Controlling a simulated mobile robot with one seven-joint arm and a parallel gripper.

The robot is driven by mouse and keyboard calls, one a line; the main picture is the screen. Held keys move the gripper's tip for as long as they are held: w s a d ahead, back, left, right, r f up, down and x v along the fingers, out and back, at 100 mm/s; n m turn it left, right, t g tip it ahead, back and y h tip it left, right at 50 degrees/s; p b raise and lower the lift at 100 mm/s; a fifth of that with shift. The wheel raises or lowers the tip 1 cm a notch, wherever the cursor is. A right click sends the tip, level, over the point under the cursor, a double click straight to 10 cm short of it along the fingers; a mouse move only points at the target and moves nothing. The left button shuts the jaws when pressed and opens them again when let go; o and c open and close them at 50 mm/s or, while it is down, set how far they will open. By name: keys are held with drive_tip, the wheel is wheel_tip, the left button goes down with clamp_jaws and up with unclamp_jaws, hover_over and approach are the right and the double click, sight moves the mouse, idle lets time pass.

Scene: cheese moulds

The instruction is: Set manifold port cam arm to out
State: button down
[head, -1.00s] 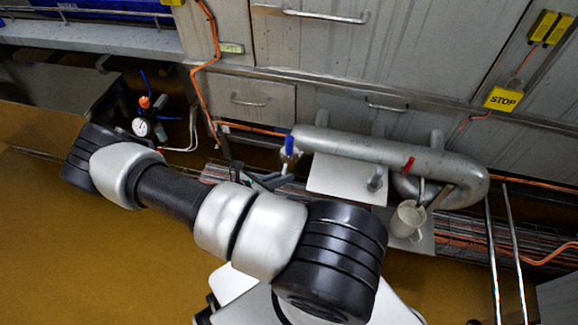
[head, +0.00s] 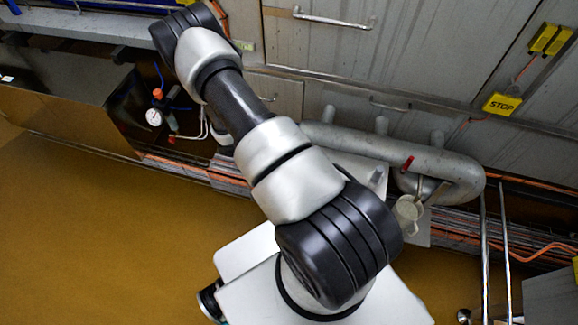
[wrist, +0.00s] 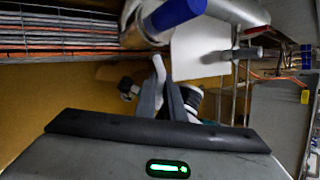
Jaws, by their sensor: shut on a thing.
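The grey pipe manifold (head: 350,147) runs along the cabinet fronts in the head view. Its left end is hidden there behind my arm. In the wrist view a blue sleeve (wrist: 172,14) sits at the port end, next to the grey pipe (wrist: 238,10). My gripper (wrist: 165,88) is just below the port, with its dark fingers close together on a thin pale grey lever (wrist: 158,68), which looks like the cam arm. The lever's joint with the port is hard to make out. My gripper is hidden in the head view.
A red handle (head: 407,163) and a pale cup-like part (head: 408,209) are on the manifold's right side. A white plate (wrist: 198,52) lies behind the port. A pressure gauge (head: 153,117) stands at left. Cables run along the wall. The brown floor (head: 90,230) is open.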

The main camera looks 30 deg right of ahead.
drive_tip(key=shift+a, duration=0.1)
idle(0.4)
drive_tip(key=c, duration=2.1)
unclamp_jaws()
drive_tip(key=shift+r, duration=0.15)
drive_tip(key=p+v, duration=0.1)
drive_tip(key=v, duration=1.6)
drive_tip(key=shift+w+p, duration=0.2)
drive_tip(key=shift+p, duration=0.1)
drive_tip(key=shift+a, duration=0.15)
